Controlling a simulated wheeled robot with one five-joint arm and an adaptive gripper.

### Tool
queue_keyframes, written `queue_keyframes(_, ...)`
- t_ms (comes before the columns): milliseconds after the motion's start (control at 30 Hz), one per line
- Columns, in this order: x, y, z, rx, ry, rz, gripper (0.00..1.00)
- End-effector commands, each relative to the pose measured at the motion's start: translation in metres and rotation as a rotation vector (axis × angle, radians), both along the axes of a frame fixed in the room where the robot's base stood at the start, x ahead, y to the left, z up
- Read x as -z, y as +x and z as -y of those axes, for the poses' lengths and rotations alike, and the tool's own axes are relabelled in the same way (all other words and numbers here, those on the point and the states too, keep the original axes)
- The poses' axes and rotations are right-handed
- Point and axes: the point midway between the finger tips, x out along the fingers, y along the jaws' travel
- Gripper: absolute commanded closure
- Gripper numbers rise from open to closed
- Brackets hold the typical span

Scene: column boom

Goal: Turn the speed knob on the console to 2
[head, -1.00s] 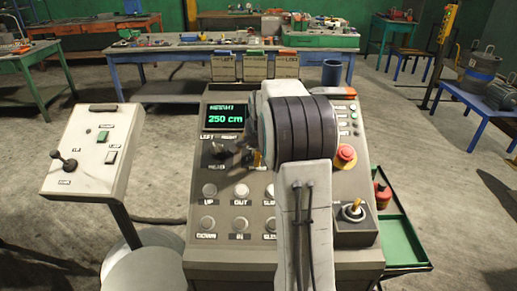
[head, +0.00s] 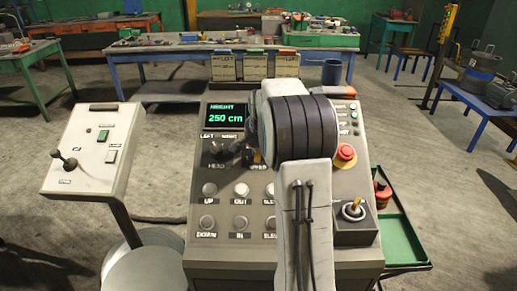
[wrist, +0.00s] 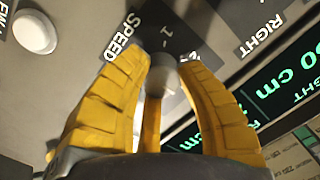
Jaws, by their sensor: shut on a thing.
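The grey console (head: 230,255) stands in front of me with a green display (head: 226,116) reading HEIGHT 250 cm. In the wrist view the speed knob (wrist: 163,78) sits between the yellow fingers of my gripper (wrist: 166,72), beside the label SPEED (wrist: 123,37). The fingers are closed around it. A mark 1 shows just past the knob; its pointer and other marks are mostly hidden, so I cannot tell its setting. In the head view my arm covers most of the knob's area, and only a little of my gripper (head: 256,157) shows.
Left of it on the console is a black selector knob (head: 214,150), with several round buttons (head: 241,190) below. A red emergency button (head: 346,152) and a small joystick (head: 353,209) are on the right. A white lever box (head: 92,150) stands at left.

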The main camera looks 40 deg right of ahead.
Motion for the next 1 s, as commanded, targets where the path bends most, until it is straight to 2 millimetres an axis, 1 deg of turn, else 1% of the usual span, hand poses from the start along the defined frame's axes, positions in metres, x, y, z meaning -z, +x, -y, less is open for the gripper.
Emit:
queue_keyframes(133, 0.0020, 0.0014, 0.0014, -0.057, -0.030, -0.014, 1.00)
queue_keyframes(400, -0.0007, 0.0018, 0.0023, -0.272, -0.126, -0.087, 1.00)
queue_keyframes(500, -0.0006, 0.0016, 0.0024, -0.321, -0.146, -0.104, 1.00)
queue_keyframes(633, -0.0014, 0.0015, 0.0026, -0.347, -0.158, -0.112, 1.00)
queue_keyframes(900, -0.0021, 0.0017, 0.0028, -0.347, -0.158, -0.111, 1.00)
queue_keyframes(933, -0.0020, 0.0016, 0.0029, -0.347, -0.158, -0.111, 0.64)
queue_keyframes(1000, -0.0019, 0.0015, 0.0027, -0.347, -0.158, -0.112, 0.58)
